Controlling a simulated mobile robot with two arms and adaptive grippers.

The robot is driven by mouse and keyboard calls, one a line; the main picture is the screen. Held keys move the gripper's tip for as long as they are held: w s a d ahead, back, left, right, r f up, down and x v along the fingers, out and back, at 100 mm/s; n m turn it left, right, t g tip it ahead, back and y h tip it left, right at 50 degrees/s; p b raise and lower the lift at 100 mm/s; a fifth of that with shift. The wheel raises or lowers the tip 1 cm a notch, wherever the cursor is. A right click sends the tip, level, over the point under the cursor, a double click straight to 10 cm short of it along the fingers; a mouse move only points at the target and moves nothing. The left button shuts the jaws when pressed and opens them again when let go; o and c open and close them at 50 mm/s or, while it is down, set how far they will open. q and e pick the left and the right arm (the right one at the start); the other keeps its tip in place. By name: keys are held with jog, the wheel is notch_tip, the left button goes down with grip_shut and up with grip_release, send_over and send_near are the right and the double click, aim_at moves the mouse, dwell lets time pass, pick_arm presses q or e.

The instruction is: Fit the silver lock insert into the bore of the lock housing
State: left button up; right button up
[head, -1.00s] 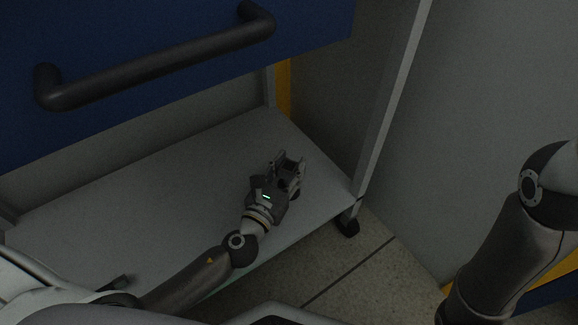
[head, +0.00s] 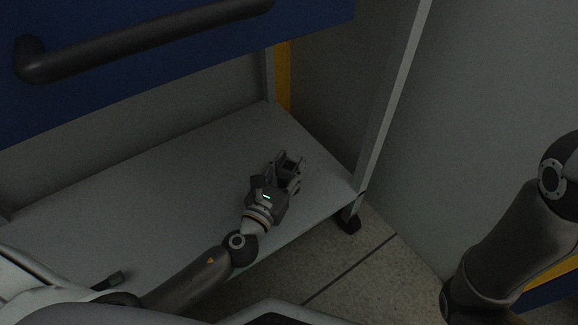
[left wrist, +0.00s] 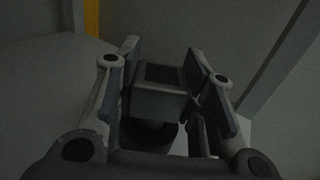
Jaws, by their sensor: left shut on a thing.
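My left gripper (head: 290,163) is low over the right end of the grey shelf (head: 150,190). In the left wrist view its two fingers (left wrist: 163,75) are closed on a grey block-shaped part (left wrist: 158,100) with a dark rectangular face on top. A dark rounded shape shows just below this part. I cannot tell whether the held part is the silver lock insert or the lock housing. No bore can be made out, and the view is dim. My right gripper is out of view; only part of my right arm shows at the right.
A blue panel (head: 120,95) with a black bar handle (head: 140,42) overhangs the shelf. A grey upright post (head: 392,110) on a black foot (head: 348,222) stands at the shelf's right corner, with a grey wall (head: 480,90) beyond. A small dark object (head: 108,281) shows at the lower left.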

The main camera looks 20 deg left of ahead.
aim_at(289, 166)
pick_arm(q)
jog(key=shift+f+b, duration=0.55)
jog(key=shift+f, duration=0.15)
jog(key=shift+f, duration=0.3)
jog(key=o, duration=1.1)
jog(key=shift+o, duration=0.2)
jog(key=shift+r, duration=0.1)
notch_tip(289, 166, up, 10)
jog(key=shift+f, duration=0.1)
